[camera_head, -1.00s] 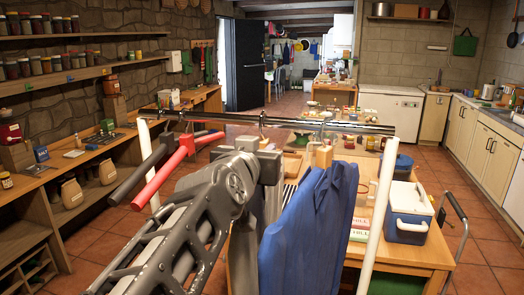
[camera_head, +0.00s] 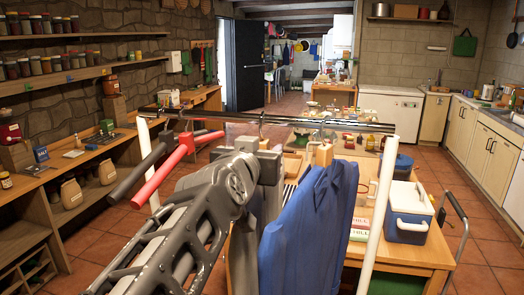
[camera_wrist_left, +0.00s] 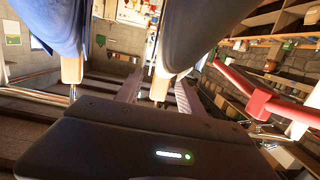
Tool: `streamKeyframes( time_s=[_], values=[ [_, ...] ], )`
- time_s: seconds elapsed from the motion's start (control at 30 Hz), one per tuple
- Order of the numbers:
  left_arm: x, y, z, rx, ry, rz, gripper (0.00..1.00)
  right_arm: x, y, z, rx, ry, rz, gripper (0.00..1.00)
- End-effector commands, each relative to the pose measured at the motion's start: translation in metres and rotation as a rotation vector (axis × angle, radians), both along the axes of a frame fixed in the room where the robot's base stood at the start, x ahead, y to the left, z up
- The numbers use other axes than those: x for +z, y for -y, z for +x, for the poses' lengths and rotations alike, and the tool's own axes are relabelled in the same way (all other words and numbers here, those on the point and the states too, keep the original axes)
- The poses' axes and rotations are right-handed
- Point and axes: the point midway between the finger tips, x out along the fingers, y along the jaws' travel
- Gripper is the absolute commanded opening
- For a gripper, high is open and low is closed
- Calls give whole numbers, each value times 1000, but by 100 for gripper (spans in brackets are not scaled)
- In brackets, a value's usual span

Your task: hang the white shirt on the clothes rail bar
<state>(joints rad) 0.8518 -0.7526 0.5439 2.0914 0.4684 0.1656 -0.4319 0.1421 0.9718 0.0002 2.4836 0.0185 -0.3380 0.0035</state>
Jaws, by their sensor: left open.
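The clothes rail bar (camera_head: 345,125) is a metal tube running across the head view between white posts. My left gripper (camera_wrist_left: 158,92) is open just below the bar. In the wrist view its fingers stand on both sides of a wooden hanger neck (camera_wrist_left: 160,84). A bluish-grey garment (camera_wrist_left: 190,35) hangs from that hanger; I cannot tell for sure that it is the white shirt, and my arm hides it in the head view. The hanger's hook (camera_head: 262,127) shows at the bar. A blue garment (camera_head: 310,235) hangs beside it on another wooden hanger (camera_head: 323,155).
A red rod (camera_head: 160,175) and a dark one stick out at the rail's left end. A wooden table (camera_head: 425,252) with a blue-and-white cooler (camera_head: 408,212) stands behind the rail. Shelves line the left wall.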

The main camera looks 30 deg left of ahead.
Motion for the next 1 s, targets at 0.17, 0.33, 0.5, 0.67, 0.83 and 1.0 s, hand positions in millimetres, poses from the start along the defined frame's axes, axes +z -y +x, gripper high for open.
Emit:
streamKeyframes(
  time_s=[0.17,0.33,0.5,0.67,0.83,1.0],
  values=[
    [-2,0,0,0,-3,-1,45,0,0,0,0,0,0,36],
    [-1,1,-3,0,0,1,45,1,-5,2,2,18,10,36],
    [2,10,-26,1,3,3,45,-9,-4,3,3,20,11,36],
    [6,19,-53,1,3,2,45,-16,-5,4,4,23,14,36],
    [10,25,-70,0,2,1,45,-20,-5,5,4,25,15,36],
    [10,26,-73,0,-1,0,45,-20,-6,5,5,26,16,36]
  ],
)
